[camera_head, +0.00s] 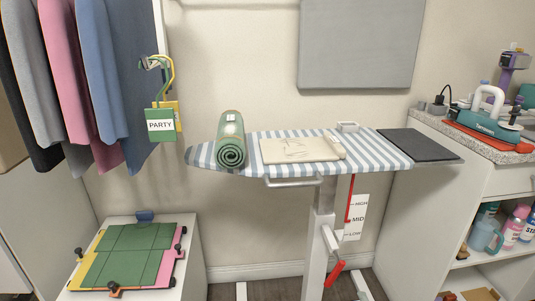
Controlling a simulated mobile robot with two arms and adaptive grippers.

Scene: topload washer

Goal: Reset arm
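Neither of my grippers nor arms shows in the head view. No washer is in view either. The scene centres on an ironing board with a blue-and-white striped cover (376,146). On it lie a green rolled mat (231,144) at the left, a beige folded cloth (290,151) in the middle and a dark grey pad (418,144) at the right end. A small whitish item rests at the cloth's right edge. The board's lever with a red grip (335,273) hangs below it.
Clothes (95,65) hang at the left, with a green "PARTY" tag (160,125). A low white stand (190,262) holds a green folding board (130,250). At the right, a shelf unit (440,185) carries a teal iron (485,121) and bottles (517,226).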

